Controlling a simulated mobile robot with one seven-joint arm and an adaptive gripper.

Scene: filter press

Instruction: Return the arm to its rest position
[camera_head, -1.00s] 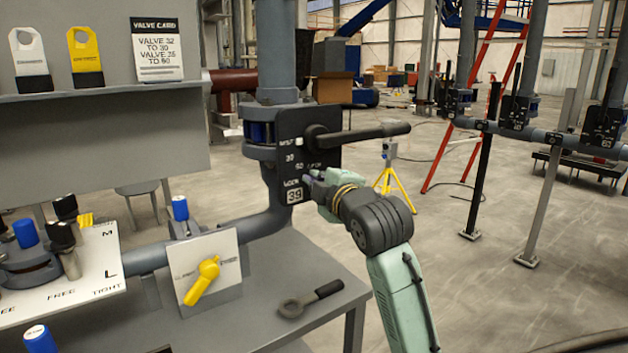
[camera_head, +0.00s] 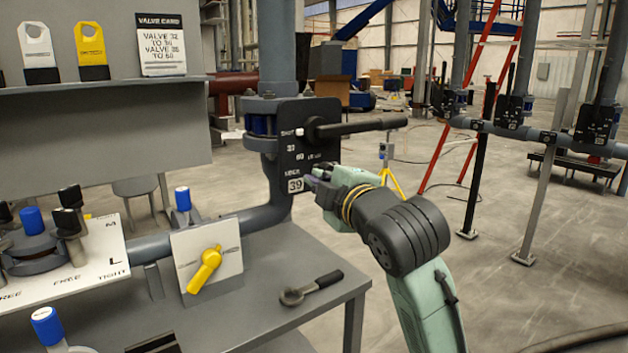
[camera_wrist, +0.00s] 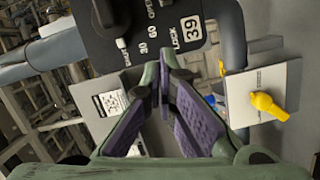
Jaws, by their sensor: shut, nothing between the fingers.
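My gripper (camera_head: 316,180) is shut and empty at the end of my green and dark grey arm. In the head view it is just right of the black valve plate (camera_head: 290,163), over or in front of its lower right edge; I cannot tell whether they touch. The plate has a dark lever handle (camera_head: 362,128) reaching right and a "39" label at its base. In the wrist view the purple finger pads (camera_wrist: 165,75) meet at the tips, with the plate (camera_wrist: 150,35) and its "39" label beyond them.
A grey bench (camera_head: 250,325) carries a yellow-handled valve (camera_head: 204,270), a loose wrench (camera_head: 311,288) and several blue-capped parts. A shelf above holds tags and a valve card (camera_head: 161,44). Open floor lies to the right, with a red ladder (camera_head: 487,85) and pipe stands behind.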

